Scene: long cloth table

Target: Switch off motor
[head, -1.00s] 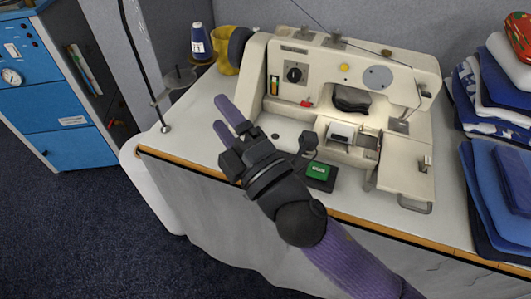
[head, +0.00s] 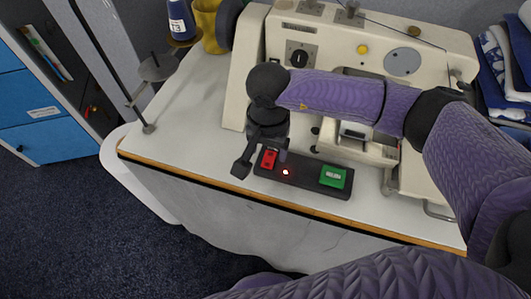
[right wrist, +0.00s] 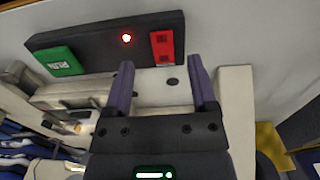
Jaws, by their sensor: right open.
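A dark switch box (head: 312,189) lies at the table's front edge, before the sewing machine. It bears a red button (head: 268,158) at its left end, a small lit red light (head: 286,172) and a green button (head: 333,176) at its right end. My right gripper (head: 262,164) points down over the box's left end, open and empty. In the right wrist view the open fingers (right wrist: 162,66) point toward the box, with the red button (right wrist: 162,46) roughly between and beyond their tips; I cannot tell whether they touch. The green button (right wrist: 58,60) is farther left. My left gripper is out of view.
The cream sewing machine (head: 283,30) stands behind the box, partly hidden by my right arm. Folded cloth (head: 510,62) lies at the right. The table's left part is clear.

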